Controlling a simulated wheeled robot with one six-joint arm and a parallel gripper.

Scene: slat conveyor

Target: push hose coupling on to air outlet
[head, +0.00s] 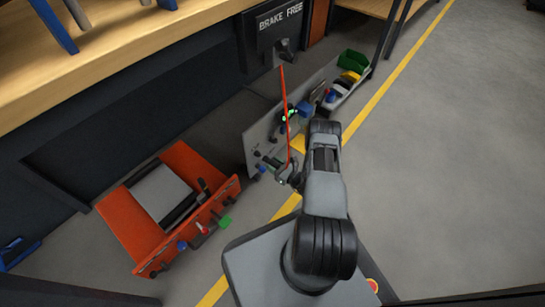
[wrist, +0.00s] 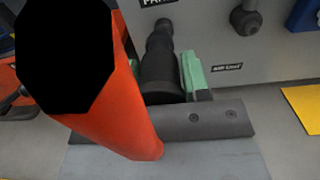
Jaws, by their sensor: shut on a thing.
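My gripper (wrist: 168,74) is shut on a black hose coupling (wrist: 160,62). One green finger pad shows at the coupling's right side; the red hose (wrist: 140,110) hides most of the other. The coupling's narrow end points at the grey panel (wrist: 205,45); I cannot tell whether it touches a fitting there. A dark round fitting (wrist: 247,18) stands on the panel to the right, above a small black label whose text is too small to read surely. In the head view my gripper (head: 287,174) is at the near end of the panel (head: 262,140), and the hose (head: 284,105) rises from it.
The hose runs up to a black box (head: 281,30) marked "BRAKE FREE". An orange unit (head: 125,222) with a green block lies left of my gripper. A bin with green, yellow and dark items (head: 345,85) stands beyond the panel. Floor to the right is clear.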

